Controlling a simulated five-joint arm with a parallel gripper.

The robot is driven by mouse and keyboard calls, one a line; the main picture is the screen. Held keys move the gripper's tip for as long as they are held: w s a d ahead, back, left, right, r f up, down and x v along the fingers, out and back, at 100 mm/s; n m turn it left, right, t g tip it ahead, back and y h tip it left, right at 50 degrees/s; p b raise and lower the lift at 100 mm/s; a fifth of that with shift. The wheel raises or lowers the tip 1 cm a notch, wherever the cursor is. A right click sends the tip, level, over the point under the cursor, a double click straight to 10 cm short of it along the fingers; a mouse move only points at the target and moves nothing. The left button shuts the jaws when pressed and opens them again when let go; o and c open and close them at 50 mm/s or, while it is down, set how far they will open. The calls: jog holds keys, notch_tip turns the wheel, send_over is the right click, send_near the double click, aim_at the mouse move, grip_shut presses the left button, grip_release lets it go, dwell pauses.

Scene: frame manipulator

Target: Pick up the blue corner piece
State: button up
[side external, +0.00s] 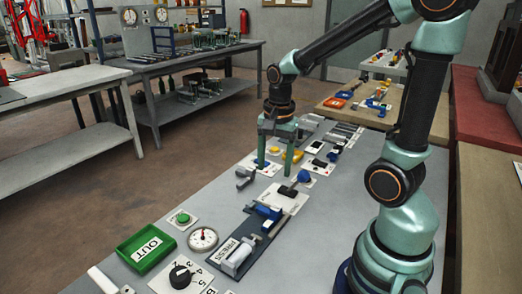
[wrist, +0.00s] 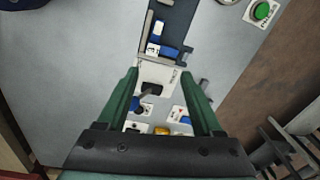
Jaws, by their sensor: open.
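Blue parts (side external: 267,211) sit on the dark rail fixture beside the white PRESS block in the side external view. One of them may be the blue corner piece, but its shape is too small to be sure. Blue parts also show on the dark fixture at the top of the wrist view (wrist: 169,51). My gripper (side external: 275,170) is open above the table, beyond the fixture as seen from the side. In the wrist view the fingers of my gripper (wrist: 160,76) stand apart with nothing held between them, over a white card with a dark lever.
A green OUT tray (side external: 133,262), a round gauge (side external: 203,239) and a green button (side external: 183,217) stand near the front left. A black rotary knob (side external: 181,276) is in front. Several switch cards lie around my gripper. The grey table (side external: 345,200) is bare right of the fixture.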

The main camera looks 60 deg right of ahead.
jog(key=d+f+m, duration=0.1)
jog(key=f+m, duration=0.1)
send_over(276, 207)
jog(key=shift+m+g, duration=0.3)
jog(key=shift+g, duration=0.1)
jog(key=f, duration=0.6)
jog(key=shift+w+d+f, duration=0.1)
jog(key=shift+d+f, duration=0.15)
jog(key=f, duration=0.3)
jog(key=shift+s+a+f, duration=0.2)
jog(key=shift+f, duration=0.1)
jog(key=shift+w+f, duration=0.1)
jog(key=shift+f, duration=0.75)
grip_shut()
